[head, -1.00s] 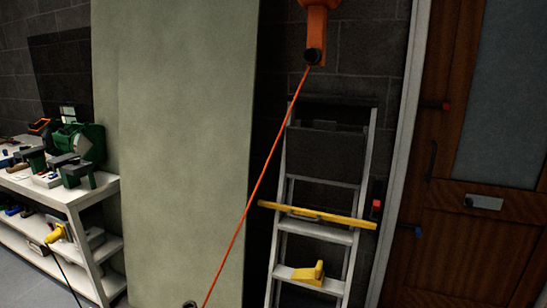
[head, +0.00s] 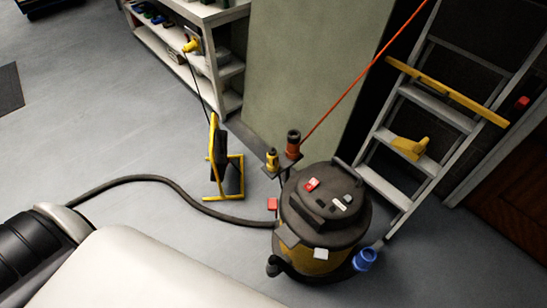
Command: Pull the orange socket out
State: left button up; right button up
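An orange-brown socket (head: 293,142) stands upright on a small dark bracket behind the drum vacuum (head: 320,215). A taut orange cable (head: 362,78) runs from it up and to the right, out of the picture. A smaller yellow connector (head: 272,160) stands beside it on the left. Whether the socket is plugged into something below is too small to tell. Neither gripper shows; a white and black part at the lower left looks like my own body.
A yellow stand (head: 220,165) and a black hose (head: 150,180) are on the floor left of the vacuum. A ladder (head: 410,150) with a yellow level leans at the right. A white shelf (head: 215,60) and a pale panel (head: 300,70) are behind. The left floor is mostly clear.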

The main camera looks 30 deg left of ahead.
aim_at(293, 135)
jog(key=j+z, duration=0.15)
jog(key=z, duration=0.25)
jog(key=j+z, duration=0.15)
jog(key=z, duration=0.2)
jog(key=j+z, duration=0.15)
jog(key=z, duration=0.25)
jog(key=k+j+z, duration=0.2)
jog(key=j, duration=0.3)
jog(key=k+j+z, duration=0.25)
jog(key=j, duration=0.25)
jog(key=k+j+z, duration=0.2)
jog(key=k+j, duration=0.45)
jog(key=j, duration=0.15)
